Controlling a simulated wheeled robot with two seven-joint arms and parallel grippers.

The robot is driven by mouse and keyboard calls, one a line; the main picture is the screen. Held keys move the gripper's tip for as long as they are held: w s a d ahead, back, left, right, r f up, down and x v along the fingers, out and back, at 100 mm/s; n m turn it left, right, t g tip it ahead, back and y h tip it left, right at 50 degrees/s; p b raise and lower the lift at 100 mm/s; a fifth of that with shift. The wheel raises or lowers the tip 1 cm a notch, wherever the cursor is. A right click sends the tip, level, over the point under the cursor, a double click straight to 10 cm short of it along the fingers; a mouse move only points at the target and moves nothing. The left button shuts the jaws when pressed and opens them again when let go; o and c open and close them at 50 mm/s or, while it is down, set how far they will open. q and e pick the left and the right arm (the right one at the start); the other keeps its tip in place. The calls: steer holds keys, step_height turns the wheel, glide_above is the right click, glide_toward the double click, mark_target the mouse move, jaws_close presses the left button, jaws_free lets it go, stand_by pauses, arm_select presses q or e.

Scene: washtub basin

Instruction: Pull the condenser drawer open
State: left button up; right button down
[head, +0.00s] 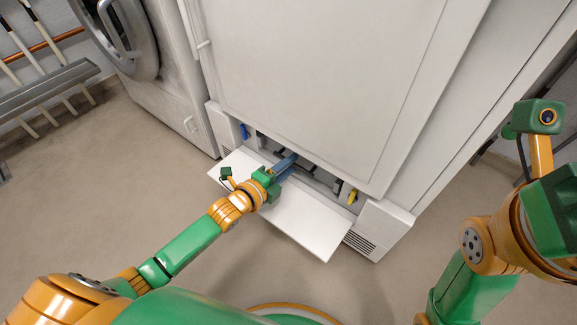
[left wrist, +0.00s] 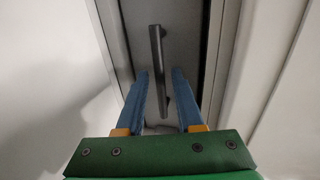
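The condenser drawer (left wrist: 183,42) shows in the left wrist view as a grey front with a dark upright bar handle (left wrist: 157,58). In the head view it sits in the low opening of the white cabinet, mostly hidden by my left gripper (head: 289,161). The left gripper reaches in over the lowered white flap (head: 300,222). Its blue fingers (left wrist: 160,75) are apart, one on each side of the handle's lower part, with visible gaps; I cannot tell their depth against the handle. At the right edge, my right gripper's green body shows, but its fingers are out of view.
A blue lever (head: 244,131) and a yellow lever (head: 352,197) stand at the two ends of the opening. The big white door (head: 325,75) above is shut. A washing machine (head: 165,75) stands to the left. The floor (head: 60,210) at left is clear.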

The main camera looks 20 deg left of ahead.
arm_select(q)
jaws_close()
stand_by(1.2)
